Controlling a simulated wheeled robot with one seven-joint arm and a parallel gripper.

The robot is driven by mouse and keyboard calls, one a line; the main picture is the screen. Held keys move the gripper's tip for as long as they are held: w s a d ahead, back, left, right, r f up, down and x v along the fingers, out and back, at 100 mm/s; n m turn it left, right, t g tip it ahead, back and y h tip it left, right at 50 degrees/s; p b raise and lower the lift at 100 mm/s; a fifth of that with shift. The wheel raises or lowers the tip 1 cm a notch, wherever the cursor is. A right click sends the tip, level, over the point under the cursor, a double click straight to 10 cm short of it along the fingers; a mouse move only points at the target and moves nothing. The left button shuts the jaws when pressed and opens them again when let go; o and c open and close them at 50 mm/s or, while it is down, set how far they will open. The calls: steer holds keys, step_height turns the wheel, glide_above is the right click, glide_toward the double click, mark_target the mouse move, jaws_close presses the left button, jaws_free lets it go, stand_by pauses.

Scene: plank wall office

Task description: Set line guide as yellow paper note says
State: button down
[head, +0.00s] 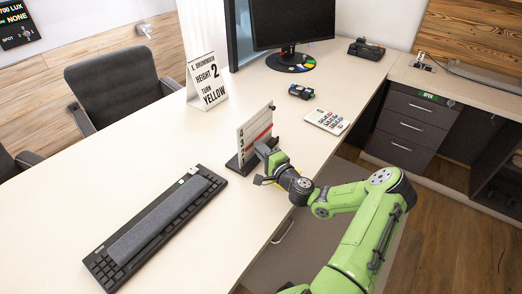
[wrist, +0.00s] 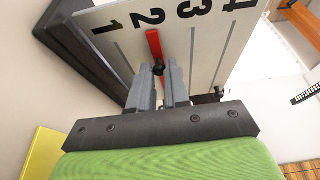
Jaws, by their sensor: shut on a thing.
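The line guide is a white upright board (head: 254,133) on a dark base near the desk's front edge. In the wrist view the board (wrist: 205,45) carries the numbers 1 to 4, and a red bar (wrist: 154,46) lines up with the 2. My gripper (wrist: 160,74) is shut on the small dark knob (wrist: 158,68) at the end of the red bar. In the head view my gripper (head: 268,158) is close against the board. A yellow sheet (wrist: 38,155) lies at the lower left of the wrist view; its writing is not visible.
A monitor (head: 292,22) stands at the back. The desk between keyboard and card is clear.

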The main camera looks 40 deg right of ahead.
mark_target(253, 133)
step_height(253, 133, up, 4)
steer(key=p, duration=0.3)
steer(key=shift+r, duration=0.15)
steer(key=c, duration=1.1)
jaws_free()
steer(key=s, duration=1.5)
steer(key=shift+s+a, duration=0.2)
steer(key=shift+s, duration=0.2)
